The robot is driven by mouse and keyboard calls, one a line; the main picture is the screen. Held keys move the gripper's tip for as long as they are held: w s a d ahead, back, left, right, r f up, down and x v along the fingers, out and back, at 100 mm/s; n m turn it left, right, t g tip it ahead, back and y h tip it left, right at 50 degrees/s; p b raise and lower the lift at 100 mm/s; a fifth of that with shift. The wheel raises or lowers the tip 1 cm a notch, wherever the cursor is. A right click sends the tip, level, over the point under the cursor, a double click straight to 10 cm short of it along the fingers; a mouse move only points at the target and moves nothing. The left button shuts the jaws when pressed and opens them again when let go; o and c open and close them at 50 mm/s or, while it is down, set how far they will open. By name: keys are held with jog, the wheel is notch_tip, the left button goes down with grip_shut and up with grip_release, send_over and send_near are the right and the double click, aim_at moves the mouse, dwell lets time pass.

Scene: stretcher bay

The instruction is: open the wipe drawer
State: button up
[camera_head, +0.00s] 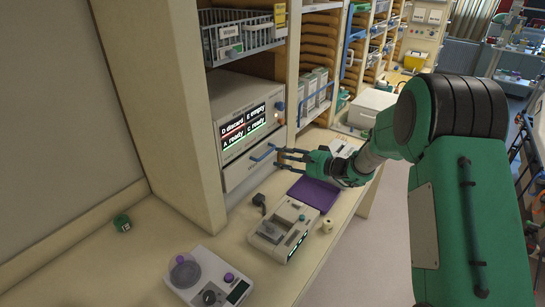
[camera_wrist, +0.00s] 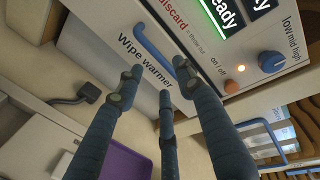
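The wipe drawer (camera_head: 240,173) is the pale front under the display of the wipe warmer, with a blue bar handle (camera_head: 263,153). It looks flush with the cabinet. In the wrist view, the drawer front (camera_wrist: 100,42) reads "Wipe warmer", and the blue handle (camera_wrist: 150,47) runs slantwise. My gripper (camera_head: 281,158) reaches in from the right with its dark blue fingers spread, close to the handle. In the wrist view, my gripper (camera_wrist: 158,75) has its fingertips apart near the handle's lower end, with nothing held. I cannot tell whether any finger touches the handle.
The warmer's display (camera_head: 243,127) and a knob (camera_wrist: 271,62) sit above the drawer. A wire basket (camera_head: 240,38) hangs above.

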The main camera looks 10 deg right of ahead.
jog(key=shift+x, duration=2.65)
jog(key=shift+c, duration=0.2)
grip_shut()
